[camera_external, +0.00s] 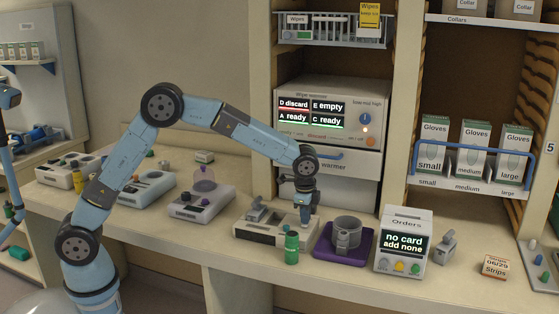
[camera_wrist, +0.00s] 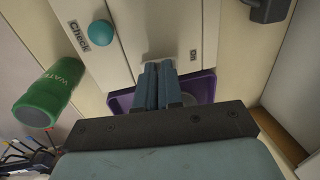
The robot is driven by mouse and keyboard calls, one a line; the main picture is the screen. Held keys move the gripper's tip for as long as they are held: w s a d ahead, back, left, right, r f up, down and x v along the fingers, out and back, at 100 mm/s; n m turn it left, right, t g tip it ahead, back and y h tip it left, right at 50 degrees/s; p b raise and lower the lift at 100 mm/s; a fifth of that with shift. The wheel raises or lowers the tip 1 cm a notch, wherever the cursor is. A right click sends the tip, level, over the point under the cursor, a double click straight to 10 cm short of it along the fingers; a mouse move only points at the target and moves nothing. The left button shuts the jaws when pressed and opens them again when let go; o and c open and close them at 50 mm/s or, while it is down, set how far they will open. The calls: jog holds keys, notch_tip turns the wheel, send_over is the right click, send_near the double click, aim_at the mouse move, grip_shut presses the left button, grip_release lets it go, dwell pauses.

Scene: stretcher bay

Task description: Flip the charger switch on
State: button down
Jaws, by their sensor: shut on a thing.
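The charger (camera_external: 268,234) is a low beige unit on the counter, with a grey piece standing on its left part. In the wrist view its pale top (camera_wrist: 120,50) shows a round teal button (camera_wrist: 99,33) labelled "Check" and a partly readable label starting with "O". My gripper (camera_external: 304,221) points down at the right end of the charger. In the wrist view my gripper (camera_wrist: 158,66) has its two fingers close together at the top face, shut on the charger switch. The switch is mostly hidden by the fingertips, so its position cannot be told.
A green water bottle (camera_external: 291,249) stands close in front of the charger; it also shows in the wrist view (camera_wrist: 44,100). An orders box (camera_external: 402,240) stands further right. Shelves rise behind.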

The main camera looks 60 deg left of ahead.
jog(key=shift+s+d+f, duration=0.1)
jog(key=shift+f, duration=0.05)
notch_tip(320, 180, up, 14)
jog(key=s+d, duration=0.1)
jog(key=shift+d, duration=0.15)
dwell(0.5)
jog(key=shift+w, duration=0.1)
dwell(0.5)
send_near(304, 226)
jog(key=w+a+f, duration=0.1)
jog(key=f, duration=0.1)
jog(key=w+a+f, duration=0.1)
jog(key=f, duration=0.1)
jog(key=w+a+f, duration=0.1)
jog(key=f, duration=0.1)
jog(key=shift+f, duration=0.2)
